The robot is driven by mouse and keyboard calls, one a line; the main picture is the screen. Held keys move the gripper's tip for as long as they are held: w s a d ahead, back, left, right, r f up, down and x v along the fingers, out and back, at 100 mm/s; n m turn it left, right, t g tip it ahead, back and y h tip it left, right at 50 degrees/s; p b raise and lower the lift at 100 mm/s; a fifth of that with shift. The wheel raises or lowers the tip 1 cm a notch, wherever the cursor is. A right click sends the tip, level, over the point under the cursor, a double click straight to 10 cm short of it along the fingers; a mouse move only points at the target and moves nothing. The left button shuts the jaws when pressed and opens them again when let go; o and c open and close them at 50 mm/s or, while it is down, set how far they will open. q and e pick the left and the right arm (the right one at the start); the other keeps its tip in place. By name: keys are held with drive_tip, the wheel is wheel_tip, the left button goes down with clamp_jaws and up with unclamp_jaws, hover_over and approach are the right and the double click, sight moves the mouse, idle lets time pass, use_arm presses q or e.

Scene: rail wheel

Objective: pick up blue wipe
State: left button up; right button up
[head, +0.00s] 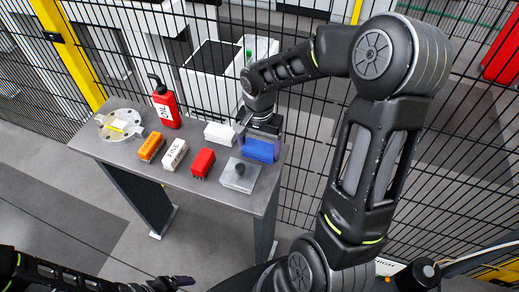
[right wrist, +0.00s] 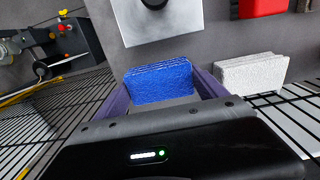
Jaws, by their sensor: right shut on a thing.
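The blue wipe (head: 259,150) is a thick blue pad at the right end of the grey table. My right gripper (head: 260,138) points down over it and is shut on it. In the right wrist view the blue wipe (right wrist: 160,83) sits between the two purple fingers (right wrist: 163,103). I cannot tell whether it touches the table top. A white wipe (head: 219,134) lies just left of it and also shows in the right wrist view (right wrist: 251,73). My left gripper (head: 172,284) is low at the bottom edge, away from the table; its jaws are unclear.
On the table (head: 215,196) stand a grey plate with a black knob (head: 240,177), a red block (head: 203,163), a white "FINE" block (head: 175,154), an orange block (head: 150,147), a red oil bottle (head: 165,106) and a round metal flange (head: 107,125). A black mesh fence (head: 330,100) runs behind.

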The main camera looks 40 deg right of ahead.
sight(260, 147)
drive_tip(key=c, duration=0.3)
wheel_tip(260, 147, up, 10)
drive_tip(key=shift+r+b, duration=0.1)
drive_tip(key=shift+b, duration=0.55)
drive_tip(key=o, duration=0.8)
drive_tip(key=c, duration=0.6)
